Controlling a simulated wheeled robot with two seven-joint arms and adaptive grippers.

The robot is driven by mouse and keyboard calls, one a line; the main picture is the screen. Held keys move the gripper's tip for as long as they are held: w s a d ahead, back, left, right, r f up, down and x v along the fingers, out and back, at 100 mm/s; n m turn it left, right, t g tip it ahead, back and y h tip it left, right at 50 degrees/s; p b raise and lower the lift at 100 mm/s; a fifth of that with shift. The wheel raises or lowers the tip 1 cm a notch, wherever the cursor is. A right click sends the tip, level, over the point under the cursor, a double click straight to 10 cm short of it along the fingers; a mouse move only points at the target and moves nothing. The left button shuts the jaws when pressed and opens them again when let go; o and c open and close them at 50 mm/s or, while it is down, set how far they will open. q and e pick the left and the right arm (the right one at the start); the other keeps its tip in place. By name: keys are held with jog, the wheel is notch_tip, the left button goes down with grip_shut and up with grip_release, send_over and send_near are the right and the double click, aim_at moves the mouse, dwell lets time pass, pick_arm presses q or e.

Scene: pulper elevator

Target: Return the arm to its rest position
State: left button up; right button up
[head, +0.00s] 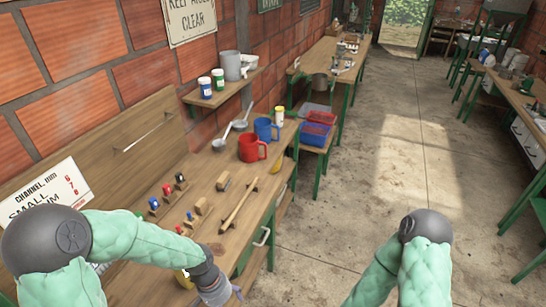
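My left arm comes in from the left and crosses the near end of the wooden workbench (160,245). My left gripper (230,295) is at the bottom edge of the view, by the bench's front edge. Its fingers are mostly cut off, so I cannot tell whether it is open or shut or holds anything. My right arm is folded at the lower right, with its dark elbow over the floor. My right gripper is out of view.
A red mug (252,148), a blue mug (265,129) and a wooden-handled tool (239,208) are on the bench. A yellow object (184,279) sits by my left forearm. The aisle floor (400,150) is clear. Another bench (525,105) stands right.

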pick_arm(q)
jog(key=s+d+f+n+t+b, duration=0.1)
jog(key=s+f+n+b, duration=0.1)
jog(key=f, duration=0.8)
jog(key=s+d+f+n+h+b, duration=0.1)
jog(key=s+f, duration=0.4)
jog(key=f, duration=0.6)
jog(key=d+n, duration=0.1)
jog(key=n, duration=0.1)
jog(key=shift+d+n+t+h+b, duration=0.3)
jog(key=shift+n+t+b, duration=0.1)
dwell(1.0)
